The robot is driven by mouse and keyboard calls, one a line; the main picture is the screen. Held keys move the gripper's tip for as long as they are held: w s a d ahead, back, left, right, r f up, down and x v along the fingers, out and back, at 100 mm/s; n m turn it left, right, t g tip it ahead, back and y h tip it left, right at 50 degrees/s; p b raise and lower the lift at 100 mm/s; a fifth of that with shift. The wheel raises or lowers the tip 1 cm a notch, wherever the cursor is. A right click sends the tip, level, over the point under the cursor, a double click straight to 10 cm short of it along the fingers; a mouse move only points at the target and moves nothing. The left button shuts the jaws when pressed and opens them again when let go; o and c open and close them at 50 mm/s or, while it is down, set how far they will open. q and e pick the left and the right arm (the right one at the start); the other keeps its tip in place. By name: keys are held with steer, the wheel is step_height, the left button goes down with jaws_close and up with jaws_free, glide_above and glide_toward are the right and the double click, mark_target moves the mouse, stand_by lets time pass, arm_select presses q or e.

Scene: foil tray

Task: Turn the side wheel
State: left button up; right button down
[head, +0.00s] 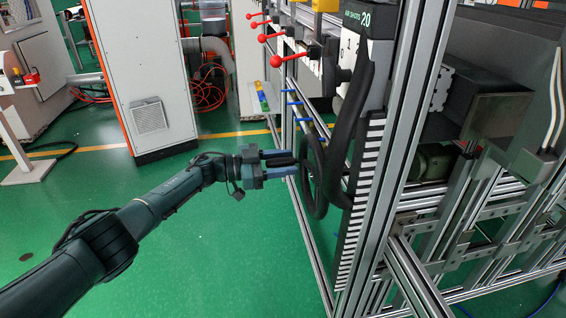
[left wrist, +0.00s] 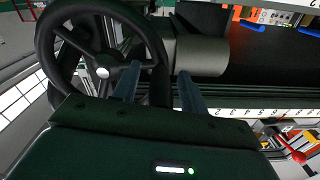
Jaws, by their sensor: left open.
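A black side wheel (head: 319,209) with spokes is mounted upright on the left side of the metal frame in the head view. In the left wrist view the wheel (left wrist: 152,42) fills the upper left, with a pale hub. My left gripper (head: 292,164) is open, its fingers pointing at the wheel's near rim. In the left wrist view the left gripper (left wrist: 158,72) has one finger over the inside of the rim and the other outside its right edge. I cannot tell whether either finger touches the rim. My right gripper is not in view.
The aluminium frame (head: 388,150) with a black-and-white scale stands right of the wheel. Red-knobbed levers (head: 275,61) and blue handles (head: 291,103) stick out above and behind it. A white cabinet (head: 145,65) stands at the back left. The green floor left of the frame is mostly clear.

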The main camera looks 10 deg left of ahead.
arm_select(q)
steer(key=v, duration=1.3)
steer(key=shift+a, duration=0.1)
